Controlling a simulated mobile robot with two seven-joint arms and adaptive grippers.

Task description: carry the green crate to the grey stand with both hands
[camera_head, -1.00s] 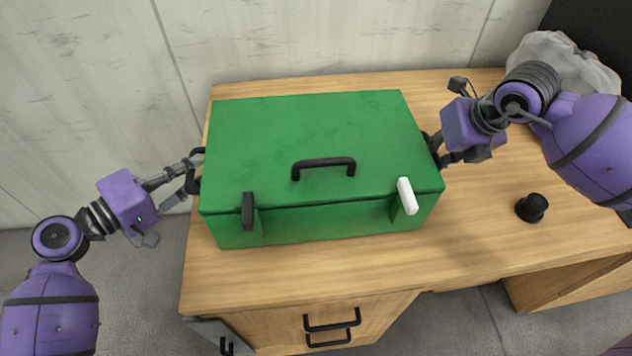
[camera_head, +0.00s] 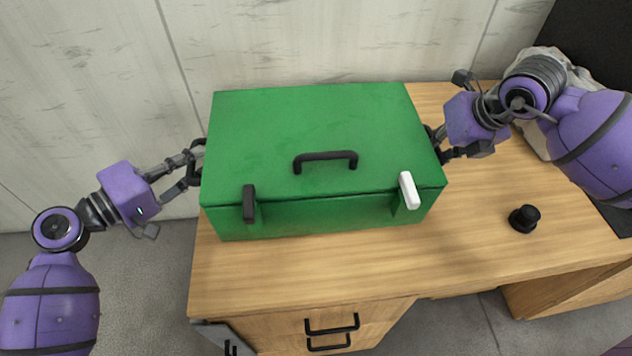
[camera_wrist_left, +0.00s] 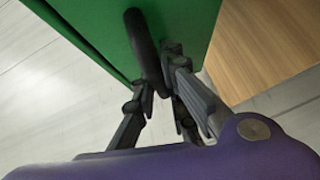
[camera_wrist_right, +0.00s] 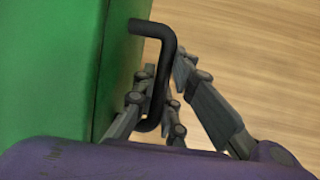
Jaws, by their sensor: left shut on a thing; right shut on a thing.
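The green crate (camera_head: 310,125) is a closed box with a black top handle, one black latch and one white latch on its front. It is over the wooden desk; whether it touches the top is hard to tell. My left gripper (camera_head: 196,163) is shut on the black handle at the crate's left end, and that handle (camera_wrist_left: 143,45) shows in the left wrist view. My right gripper (camera_head: 440,145) is shut on the right end handle, seen in the right wrist view (camera_wrist_right: 160,60). The grey stand is not clearly in view.
The wooden desk (camera_head: 330,265) has drawers with black handles at its front. A small black knob-like object (camera_head: 524,218) stands on the desk at right. A pale, crumpled-looking thing (camera_head: 545,65) is behind my right arm. A pale panelled wall (camera_head: 80,80) stands behind.

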